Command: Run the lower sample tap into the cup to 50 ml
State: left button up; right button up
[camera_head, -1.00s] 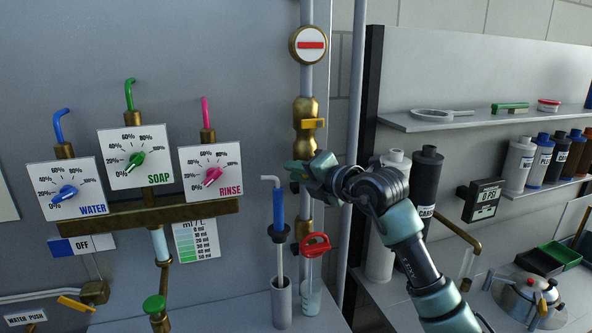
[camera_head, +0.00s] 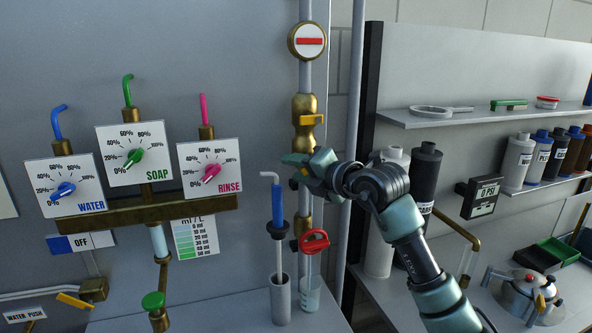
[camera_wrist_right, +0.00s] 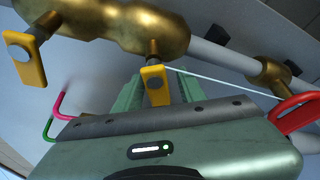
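The lower sample tap has a yellow handle (camera_wrist_right: 157,85) on a brass body (camera_wrist_right: 120,25). In the head view my right gripper (camera_head: 307,167) hides that handle. In the right wrist view its two green fingers (camera_wrist_right: 160,92) flank the handle closely and appear shut on it. A thin pale line, like a stream, runs from this tap past the red handle. The clear cup (camera_head: 310,298) stands under the red handle (camera_head: 314,241); pale liquid seems to be in it, but its level is too small to read. My left gripper is out of view.
An upper yellow tap handle (camera_head: 312,119) sits on the same vertical pipe. A blue-topped tube in a grey holder (camera_head: 280,300) stands just left of the cup. A ml scale (camera_head: 196,238) hangs on the wall. Shelves with bottles (camera_head: 518,163) are at the right.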

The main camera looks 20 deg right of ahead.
jog(key=b+v, duration=0.2)
jog(key=v, duration=0.5)
jog(key=shift+s, duration=0.2)
jog(key=shift+d, duration=0.1)
